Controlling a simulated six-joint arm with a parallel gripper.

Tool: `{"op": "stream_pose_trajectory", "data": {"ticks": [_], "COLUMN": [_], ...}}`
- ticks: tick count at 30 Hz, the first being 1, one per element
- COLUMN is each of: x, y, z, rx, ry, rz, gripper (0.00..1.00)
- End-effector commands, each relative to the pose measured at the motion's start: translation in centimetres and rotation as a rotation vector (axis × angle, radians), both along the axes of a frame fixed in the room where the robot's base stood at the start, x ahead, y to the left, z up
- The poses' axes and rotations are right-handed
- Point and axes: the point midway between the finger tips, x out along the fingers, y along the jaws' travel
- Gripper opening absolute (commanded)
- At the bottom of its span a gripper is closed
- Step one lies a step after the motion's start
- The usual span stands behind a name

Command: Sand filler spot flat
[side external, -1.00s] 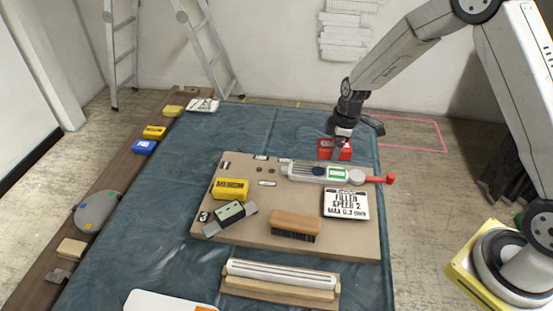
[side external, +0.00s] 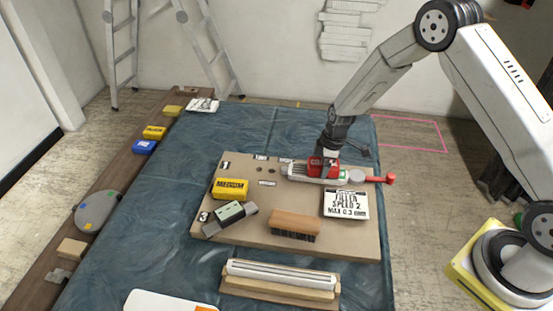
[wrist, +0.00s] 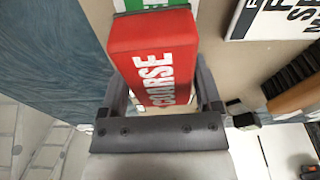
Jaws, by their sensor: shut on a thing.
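My gripper (wrist: 160,105) is shut on a red block marked COARSE (wrist: 150,52), which fills the space between its two fingers in the wrist view. In the side view the red block (side external: 322,167) is over the back right of the tan board (side external: 340,247), in front of a grey tool with a red handle (side external: 384,179). I cannot tell whether the block touches it. A yellow block marked MEDIUM (side external: 230,188) lies at the board's left. A white card reading FILLER, SPEED 2, MAX 0.3 mm (side external: 346,204) lies at the right. I cannot make out a filler spot.
A wooden brush (side external: 295,224) and a grey-green block (side external: 229,214) lie on the board. A wooden holder with white rods (side external: 281,278) stands in front. Yellow and blue blocks (side external: 144,147) lie on the left plank.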

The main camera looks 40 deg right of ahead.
Motion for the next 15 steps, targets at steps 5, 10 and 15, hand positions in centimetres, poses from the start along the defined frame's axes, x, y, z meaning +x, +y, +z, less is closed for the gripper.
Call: {"op": "stream_pose_trajectory", "data": {"ticks": [5, 10, 15], "x": [1.2, 2.2, 3.3], "y": [1.2, 2.3, 3.4], "z": [-0.1, -0.1, -0.1], "rx": [0.000, 0.000, 0.000], "ry": [0.000, 0.001, 0.001], "rz": [0.002, 0.001, 0.002], "gripper": [0.27, 0.27, 0.27]}}
